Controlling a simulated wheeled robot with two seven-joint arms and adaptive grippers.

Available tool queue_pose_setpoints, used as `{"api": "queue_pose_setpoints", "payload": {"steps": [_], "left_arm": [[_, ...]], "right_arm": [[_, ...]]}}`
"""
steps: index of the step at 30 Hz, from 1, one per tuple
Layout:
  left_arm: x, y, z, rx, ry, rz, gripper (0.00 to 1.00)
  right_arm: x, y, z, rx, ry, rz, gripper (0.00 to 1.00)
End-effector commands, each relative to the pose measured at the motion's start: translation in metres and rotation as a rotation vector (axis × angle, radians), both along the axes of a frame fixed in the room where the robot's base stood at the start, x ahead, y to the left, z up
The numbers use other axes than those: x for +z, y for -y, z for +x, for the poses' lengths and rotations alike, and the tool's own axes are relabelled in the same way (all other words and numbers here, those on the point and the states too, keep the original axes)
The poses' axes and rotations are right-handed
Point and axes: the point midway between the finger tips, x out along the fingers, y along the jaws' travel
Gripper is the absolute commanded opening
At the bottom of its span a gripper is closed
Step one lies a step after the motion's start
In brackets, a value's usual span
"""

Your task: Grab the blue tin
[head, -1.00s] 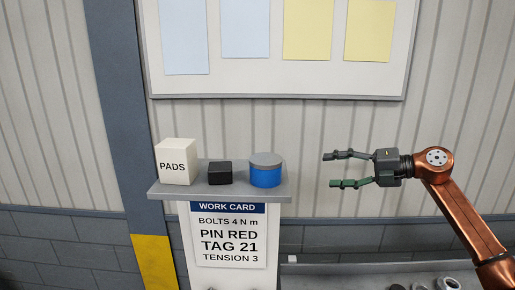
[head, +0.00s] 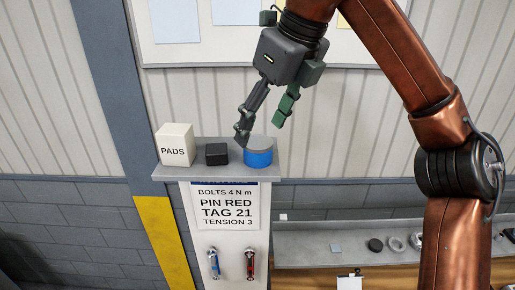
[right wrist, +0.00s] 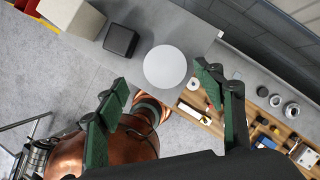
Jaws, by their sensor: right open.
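The blue tin (head: 258,157) with a grey lid stands upright at the right end of a small grey shelf. Its round pale lid (right wrist: 165,66) shows from above in the right wrist view, between and just beyond the two fingers. My right gripper (head: 263,130) is open, pointing down above the tin, with its dark finger in front of the tin's left edge and its green finger up to the right. In the right wrist view the fingers (right wrist: 160,85) are spread and hold nothing. I cannot tell whether a finger touches the tin. My left gripper is not in view.
A black box (head: 217,154) stands on the shelf (head: 222,173) just left of the tin, and a white PADS box (head: 176,145) is at the left end. A work card (head: 224,208) hangs below. A bench with several small parts is at the lower right.

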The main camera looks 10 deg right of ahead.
Motion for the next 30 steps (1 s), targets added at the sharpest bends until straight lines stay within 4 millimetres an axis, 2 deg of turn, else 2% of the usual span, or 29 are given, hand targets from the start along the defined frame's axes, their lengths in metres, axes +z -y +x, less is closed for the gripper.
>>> {"api": "queue_pose_setpoints", "payload": {"steps": [1,15,22,30], "left_arm": [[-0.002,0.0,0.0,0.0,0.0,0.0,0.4],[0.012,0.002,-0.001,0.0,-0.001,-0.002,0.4],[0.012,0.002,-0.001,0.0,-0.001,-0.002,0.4],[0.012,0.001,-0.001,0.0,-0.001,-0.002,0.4]], "right_arm": [[-0.008,-0.001,0.003,0.0,-0.003,0.001,0.62],[-0.055,-0.008,0.023,-0.003,0.0,0.005,0.62],[-0.056,-0.009,0.023,-0.002,0.0,0.007,0.62],[-0.056,-0.009,0.023,-0.001,0.001,0.006,0.44]]}}
